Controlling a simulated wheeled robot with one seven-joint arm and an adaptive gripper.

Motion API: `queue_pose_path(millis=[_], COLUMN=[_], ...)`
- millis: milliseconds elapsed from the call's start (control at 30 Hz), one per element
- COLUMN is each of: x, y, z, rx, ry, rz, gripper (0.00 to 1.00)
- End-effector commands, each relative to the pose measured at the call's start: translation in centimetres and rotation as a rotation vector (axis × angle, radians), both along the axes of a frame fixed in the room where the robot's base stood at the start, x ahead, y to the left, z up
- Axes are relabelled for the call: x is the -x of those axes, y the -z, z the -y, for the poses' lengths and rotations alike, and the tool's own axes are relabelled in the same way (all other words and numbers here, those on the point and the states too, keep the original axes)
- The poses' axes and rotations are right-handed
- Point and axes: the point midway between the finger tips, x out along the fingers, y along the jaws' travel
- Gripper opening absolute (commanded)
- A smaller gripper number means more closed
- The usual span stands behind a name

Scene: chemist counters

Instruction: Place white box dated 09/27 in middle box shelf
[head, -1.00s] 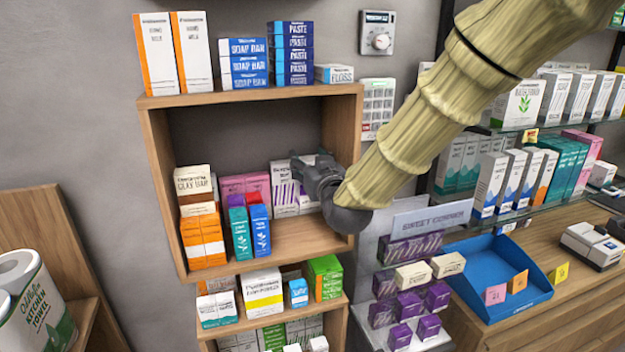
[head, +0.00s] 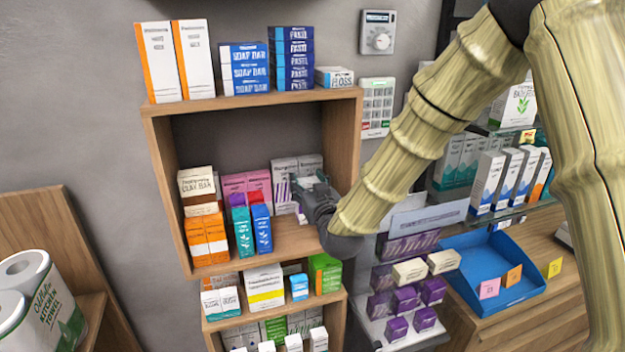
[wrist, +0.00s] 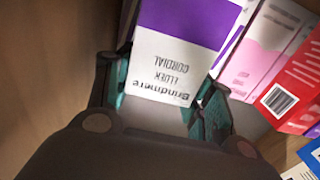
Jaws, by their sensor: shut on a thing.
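My gripper (head: 308,190) reaches into the right side of the open middle box shelf (head: 292,240). In the wrist view my gripper (wrist: 163,92) has its teal fingers on both sides of a white and purple box (wrist: 172,55), marked "Brindmere Elder Cordial", and is shut on it. The lettering appears upside down. No 09/27 date is readable on its visible face. In the head view my gripper hides most of this box. White boxes (head: 284,168) stand behind it at the back of the shelf.
To the left in the shelf stand pink boxes (head: 234,184), a teal box (head: 242,232), a blue box (head: 262,228), orange boxes (head: 206,238) and a clay bar box (head: 196,183). The shelf's right wall (head: 341,140) is close to my gripper. The upper interior is empty.

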Motion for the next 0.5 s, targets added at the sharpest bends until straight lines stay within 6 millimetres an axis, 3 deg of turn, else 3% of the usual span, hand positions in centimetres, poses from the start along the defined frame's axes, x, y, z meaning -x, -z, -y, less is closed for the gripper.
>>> queue_pose_path(millis=[467, 500], x=[-0.04, -0.04], y=[0.55, 0.39], z=[-0.03, -0.03], rx=[0.000, 0.000], ry=[0.000, 0.000], rz=[0.001, 0.001], gripper=[0.11, 0.60])
